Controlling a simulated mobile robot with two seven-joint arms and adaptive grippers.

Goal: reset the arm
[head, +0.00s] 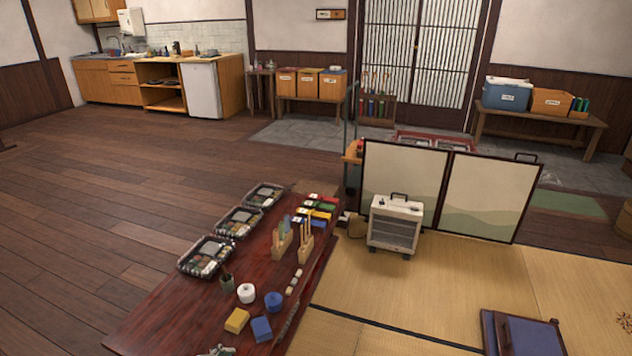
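Neither of my arms nor grippers can be made out in the head view. A small grey shape (218,350) is cut off by the bottom edge at the near end of the dark red low table (165,310). I cannot tell what it is.
The table holds several lunch trays (206,257), wooden holders (283,243), a white pot (246,293), a blue pot (273,301), a yellow block (237,320) and a blue block (261,329). A heater (396,226) and folding screen (488,197) stand beyond. Wooden floor at left is clear.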

